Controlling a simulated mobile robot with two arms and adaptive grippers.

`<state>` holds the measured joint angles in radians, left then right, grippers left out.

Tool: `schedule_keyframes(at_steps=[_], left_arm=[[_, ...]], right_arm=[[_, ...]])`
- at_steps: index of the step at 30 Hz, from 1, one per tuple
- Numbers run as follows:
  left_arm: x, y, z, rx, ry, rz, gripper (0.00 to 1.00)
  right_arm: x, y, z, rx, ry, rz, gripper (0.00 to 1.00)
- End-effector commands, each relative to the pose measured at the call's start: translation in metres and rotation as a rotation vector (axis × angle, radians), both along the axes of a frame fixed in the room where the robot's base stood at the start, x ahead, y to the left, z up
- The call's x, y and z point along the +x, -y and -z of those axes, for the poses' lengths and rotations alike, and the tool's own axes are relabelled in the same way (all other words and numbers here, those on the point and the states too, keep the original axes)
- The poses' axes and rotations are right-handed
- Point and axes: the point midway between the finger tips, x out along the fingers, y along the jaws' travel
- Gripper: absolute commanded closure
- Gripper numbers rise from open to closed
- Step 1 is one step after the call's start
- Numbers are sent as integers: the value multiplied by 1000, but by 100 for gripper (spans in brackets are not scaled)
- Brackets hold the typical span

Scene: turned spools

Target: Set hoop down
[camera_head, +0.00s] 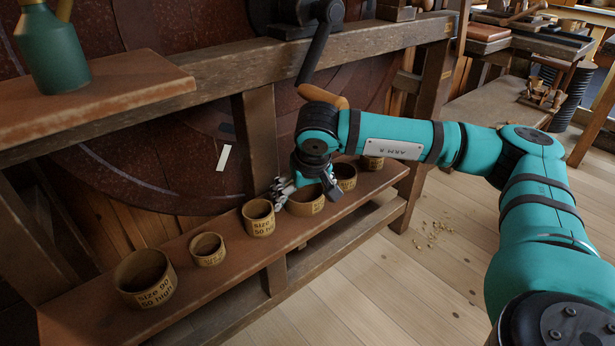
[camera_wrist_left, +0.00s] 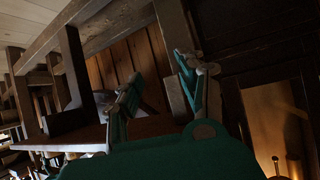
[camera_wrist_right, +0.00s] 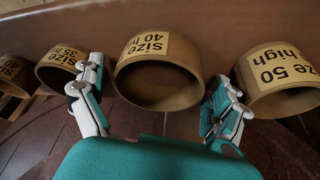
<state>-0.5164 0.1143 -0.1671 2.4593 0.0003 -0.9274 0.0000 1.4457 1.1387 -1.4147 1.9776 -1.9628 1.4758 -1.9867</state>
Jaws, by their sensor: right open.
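Several tan wooden hoops with printed labels stand in a row on the low wooden shelf (camera_head: 180,310). My right gripper (camera_head: 305,188) is open at one hoop (camera_head: 304,209) towards the far end of the row. In the right wrist view the open fingers (camera_wrist_right: 157,88) are on either side of a hoop labelled size 40 (camera_wrist_right: 160,88), which appears to rest on the shelf. I cannot tell whether either finger touches it. My left gripper (camera_wrist_left: 160,90) shows spread, empty fingers in the left wrist view. It is out of the head view.
A neighbouring hoop (camera_wrist_right: 283,85) is close to the right finger in the right wrist view, and another (camera_wrist_right: 58,68) is close to the left. A wooden post (camera_head: 257,135) and beam (camera_head: 225,65) stand behind and above.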

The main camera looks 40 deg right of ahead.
Motion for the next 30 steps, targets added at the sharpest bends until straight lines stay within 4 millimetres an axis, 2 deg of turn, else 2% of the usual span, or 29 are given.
schedule_keyframes(at_steps=[9, 15, 21, 30], left_arm=[[-54, -20, 37, 74, -334, -24, 60], [-88, -31, 52, 111, -511, -39, 60], [-106, -37, 58, 128, -596, -45, 60], [-109, -37, 59, 131, -609, -46, 60]], right_arm=[[-23, -8, -64, 1, 5, -2, 0], [-36, -13, -95, 0, 3, -2, 0], [-42, -15, -109, 0, 2, 0, 0], [-43, -15, -110, 0, 1, -1, 0]])
